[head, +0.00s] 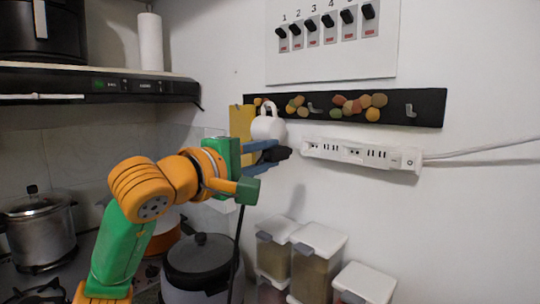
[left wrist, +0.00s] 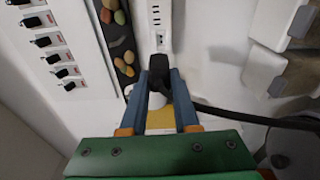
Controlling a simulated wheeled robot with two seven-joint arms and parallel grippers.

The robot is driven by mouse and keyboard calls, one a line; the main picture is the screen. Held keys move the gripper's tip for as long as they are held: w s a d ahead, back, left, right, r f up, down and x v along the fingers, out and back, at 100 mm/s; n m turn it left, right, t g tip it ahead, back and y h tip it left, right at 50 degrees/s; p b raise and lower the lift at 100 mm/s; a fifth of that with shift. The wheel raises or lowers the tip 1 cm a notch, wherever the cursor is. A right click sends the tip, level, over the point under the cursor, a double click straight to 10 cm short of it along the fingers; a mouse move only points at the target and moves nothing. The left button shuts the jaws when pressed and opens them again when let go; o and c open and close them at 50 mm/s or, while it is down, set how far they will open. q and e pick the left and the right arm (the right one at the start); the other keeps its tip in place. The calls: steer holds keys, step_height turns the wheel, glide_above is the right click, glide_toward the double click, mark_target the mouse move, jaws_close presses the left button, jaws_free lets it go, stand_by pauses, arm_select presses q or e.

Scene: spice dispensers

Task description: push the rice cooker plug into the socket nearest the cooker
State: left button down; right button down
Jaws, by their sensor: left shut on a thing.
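My left gripper (head: 266,156) is shut on the black plug (head: 277,154), just left of the white power strip (head: 345,153) on the wall. In the left wrist view, the plug (left wrist: 178,72) sits between the blue fingers of the gripper (left wrist: 162,88), and its top overlaps the near end of the strip (left wrist: 160,28). I cannot tell whether the plug touches the strip. The black cord (head: 238,238) hangs down to the cooker with a dark lid (head: 201,256). The cord also shows in the left wrist view (left wrist: 255,118). My right gripper is not in view.
A white mug (head: 268,126) hangs on the dark hook rail (head: 415,104) close above the gripper. A switch panel (head: 335,65) is higher up. Lidded containers (head: 318,240) stand below the strip. A steel pot (head: 40,225) is at left. The wall right of the containers is clear.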

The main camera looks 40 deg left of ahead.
mark_target(291, 151)
arm_select(q)
steer(key=w+p, duration=0.1)
steer(key=w, duration=0.2)
steer(key=shift+w+f, duration=0.15)
steer(key=shift+w, duration=0.15)
steer(key=shift+w+d+p, duration=0.15)
steer(key=shift+w+p, duration=0.3)
steer(key=shift+w, duration=0.2)
steer(key=shift+w+p, duration=0.3)
steer(key=shift+w, duration=0.7)
steer(key=shift+s, duration=0.15)
steer(key=shift+w+d+p, duration=0.15)
steer(key=shift+w+p, duration=0.65)
steer(key=shift+w, duration=0.5)
